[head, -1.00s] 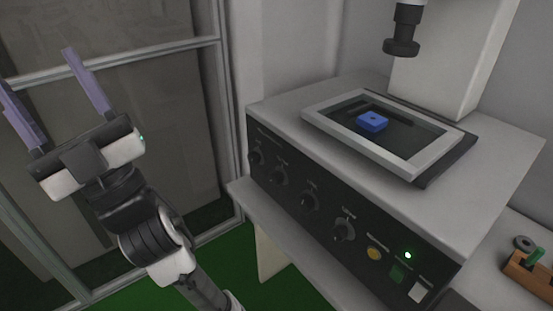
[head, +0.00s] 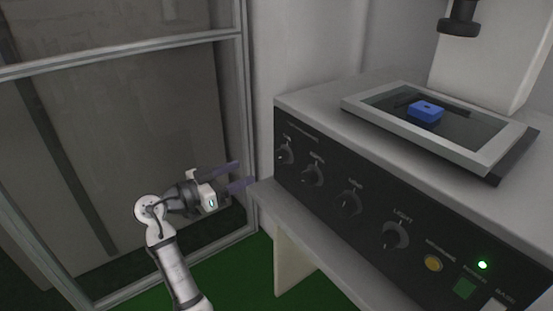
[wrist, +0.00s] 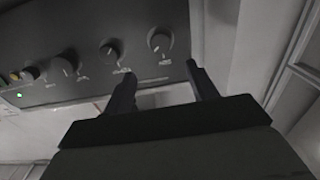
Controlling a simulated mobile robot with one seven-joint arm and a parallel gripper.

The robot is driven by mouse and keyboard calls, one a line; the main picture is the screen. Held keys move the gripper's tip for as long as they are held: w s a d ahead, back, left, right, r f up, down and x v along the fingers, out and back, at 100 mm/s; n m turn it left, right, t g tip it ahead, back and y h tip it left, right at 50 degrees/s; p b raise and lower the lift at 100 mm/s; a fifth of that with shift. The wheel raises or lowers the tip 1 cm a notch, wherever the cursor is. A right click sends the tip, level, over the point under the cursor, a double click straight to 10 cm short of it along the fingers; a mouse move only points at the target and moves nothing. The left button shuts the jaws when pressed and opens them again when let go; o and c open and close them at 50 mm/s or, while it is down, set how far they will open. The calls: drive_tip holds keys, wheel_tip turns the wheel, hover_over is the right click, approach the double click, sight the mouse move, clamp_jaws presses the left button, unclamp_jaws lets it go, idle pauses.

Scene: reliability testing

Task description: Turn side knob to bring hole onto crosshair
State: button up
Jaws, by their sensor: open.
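A blue block (head: 424,113) with a small hole in its top lies on the dark glass of the framed stage (head: 363,107) on top of the grey machine. The dark lens barrel (head: 460,22) hangs above and behind it. The front panel carries a row of dark knobs, from the far-left knob (head: 286,154) to the knob labelled LIGHT (head: 395,237). My gripper (head: 246,175) is open and empty, left of the panel and apart from it. In the wrist view, the far-left knob (wrist: 160,41) shows beyond the fingers. I see no crosshair, and cannot tell which knob is the side knob.
A yellow button (head: 433,263), a lit green lamp (head: 482,265) and a green switch (head: 464,288) sit at the panel's right. A pale ledge (head: 300,232) runs below the panel. A metal-framed glazed partition (head: 130,60) stands behind my arm.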

sight(277, 157)
drive_tip(key=p+x, duration=0.2)
drive_tip(key=x, duration=1)
drive_tip(key=shift+p, duration=0.35)
drive_tip(key=c, duration=1)
drive_tip(key=n+p, duration=0.1)
drive_tip(key=n, duration=0.4)
drive_tip(key=shift+w+r+n+p, duration=0.1)
drive_tip(key=shift+n+p, duration=0.3)
drive_tip(key=n+p, duration=0.2)
drive_tip(key=n, duration=0.2)
drive_tip(key=shift+n+p, duration=0.3)
drive_tip(key=shift+n, duration=0.1)
drive_tip(key=shift+f, duration=0.2)
